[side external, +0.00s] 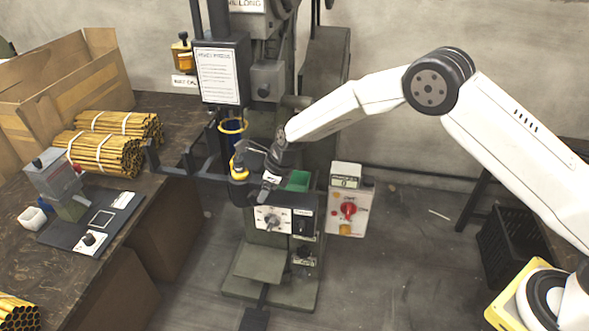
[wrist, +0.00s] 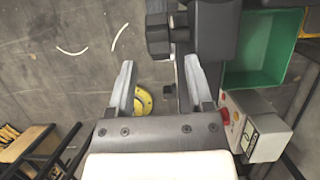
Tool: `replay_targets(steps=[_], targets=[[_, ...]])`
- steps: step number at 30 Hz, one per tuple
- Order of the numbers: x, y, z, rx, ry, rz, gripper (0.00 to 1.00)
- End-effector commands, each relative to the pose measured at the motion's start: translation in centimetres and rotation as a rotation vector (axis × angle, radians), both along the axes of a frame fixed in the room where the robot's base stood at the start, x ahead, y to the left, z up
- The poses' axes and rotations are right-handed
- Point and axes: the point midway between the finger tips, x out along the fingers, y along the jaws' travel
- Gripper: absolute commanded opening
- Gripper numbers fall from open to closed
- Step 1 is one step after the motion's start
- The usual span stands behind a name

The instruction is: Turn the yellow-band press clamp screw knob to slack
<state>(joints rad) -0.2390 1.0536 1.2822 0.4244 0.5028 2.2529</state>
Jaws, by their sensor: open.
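The green press (side external: 262,262) stands in the middle of the side view, with a yellow band (side external: 233,125) around a dark blue cylinder on it. My gripper (side external: 250,165) is at the press head, its fingers hard to make out there. In the wrist view my gripper (wrist: 158,66) is open, with nothing between its fingertips. A black lobed knob (wrist: 158,36), which looks like the clamp screw knob, sits just beyond the fingertips on a dark block. I cannot tell its setting. A round yellow part (wrist: 143,100) shows lower down between the fingers, partly hidden by the left one.
A green bin (wrist: 262,48) is right of the fingers. A control box with a red knob (side external: 348,210) stands right of the press. A white dial panel (side external: 270,219) is on the press front. Bundled tubes (side external: 100,152) lie on the left bench.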

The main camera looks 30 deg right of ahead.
Motion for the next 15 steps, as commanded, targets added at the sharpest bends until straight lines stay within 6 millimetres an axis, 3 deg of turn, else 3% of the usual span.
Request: replay_targets(steps=[7, 15], targets=[[0.6, 0.7, -2.3, 0.0, 0.001, -0.001, 0.66], [0.9, 1.0, -3.3, 0.0, 0.0, 0.0, 0.66]])
